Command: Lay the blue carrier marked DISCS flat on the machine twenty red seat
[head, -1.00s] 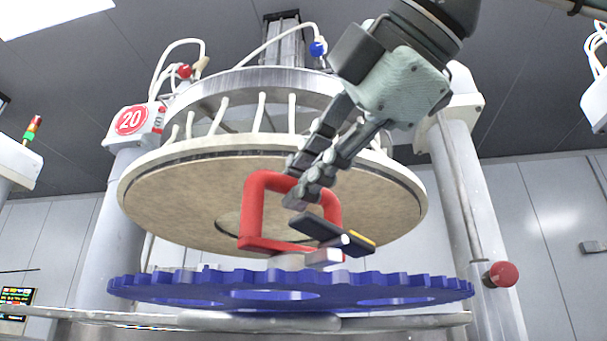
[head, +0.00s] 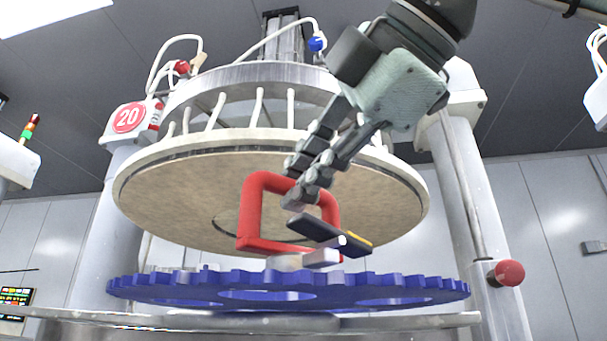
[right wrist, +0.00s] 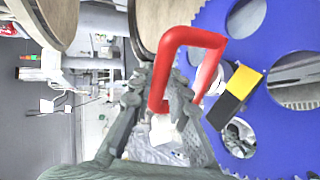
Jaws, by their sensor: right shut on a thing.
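The blue carrier (head: 450,288) is a wide toothed disc with round holes, held about level below the machine's upper plate; no DISCS marking is readable. Its red handle (head: 250,215) stands up from the middle. My right gripper (head: 300,195) is shut on this handle from above. In the right wrist view my right gripper (right wrist: 165,108) closes around the red handle (right wrist: 196,36), with the blue carrier (right wrist: 285,130) at the right. Machine twenty bears a round red 20 sign (head: 129,118). I cannot see the red seat. My left gripper is out of view.
The large round upper plate (head: 165,190) hangs close above the carrier, behind the handle. A pale rim (head: 420,321) lies just below the carrier. A column with a red knob (head: 509,273) stands close at right. A black and yellow block (head: 330,234) sits beside the handle.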

